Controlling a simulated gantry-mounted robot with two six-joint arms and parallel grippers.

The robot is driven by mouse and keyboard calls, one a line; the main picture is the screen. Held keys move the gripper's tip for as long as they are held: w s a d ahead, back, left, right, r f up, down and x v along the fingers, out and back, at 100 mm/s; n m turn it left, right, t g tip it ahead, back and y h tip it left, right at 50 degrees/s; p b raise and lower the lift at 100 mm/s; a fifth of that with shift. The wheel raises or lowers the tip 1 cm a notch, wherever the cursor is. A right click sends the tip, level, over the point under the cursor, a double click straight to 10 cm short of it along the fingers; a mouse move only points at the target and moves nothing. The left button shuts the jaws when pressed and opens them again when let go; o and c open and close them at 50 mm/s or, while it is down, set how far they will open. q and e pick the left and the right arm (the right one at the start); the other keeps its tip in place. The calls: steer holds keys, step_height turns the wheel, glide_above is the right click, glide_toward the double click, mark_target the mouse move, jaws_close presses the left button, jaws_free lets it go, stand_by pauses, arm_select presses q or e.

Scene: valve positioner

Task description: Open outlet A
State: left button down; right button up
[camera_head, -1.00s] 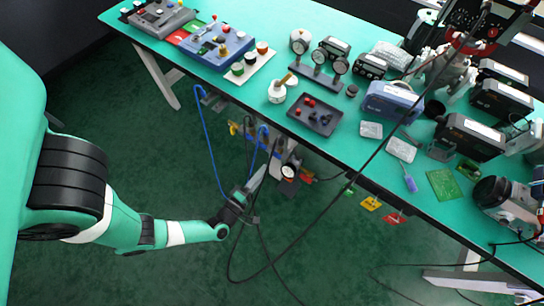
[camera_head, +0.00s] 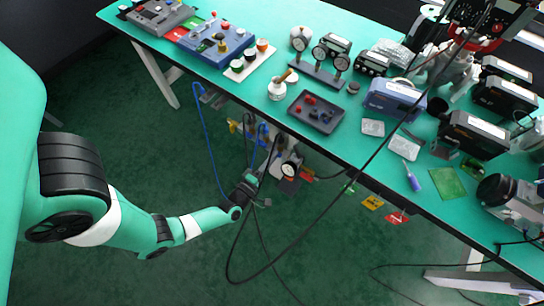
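My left gripper (camera_head: 258,176) is in front of the equipment below the table's front edge, at the end of my arm from the left. Its fingers are small and overlap the hoses and fittings, so I cannot tell whether they are open or touching anything. A white-faced gauge (camera_head: 289,169) sits just right of the gripper. Blue hoses (camera_head: 204,125) loop down left of it, and a yellow fitting (camera_head: 233,126) is at the equipment's left end. I cannot make out which part is outlet A. My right gripper is not in view.
The green table (camera_head: 340,143) above holds a dark tray (camera_head: 315,112), a gauge stand (camera_head: 318,74) and several instruments. Dark cables hang near the gripper. Coloured tags (camera_head: 372,203) hang at the table edge. The floor (camera_head: 150,100) left of the hoses is clear.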

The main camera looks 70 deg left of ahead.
arm_select(q)
steer(key=shift+m, duration=0.4)
steer(key=m+p, duration=0.2)
steer(key=m, duration=1.5)
stand_by(0.4)
stand_by(0.3)
steer(key=c, duration=0.9)
jaws_free()
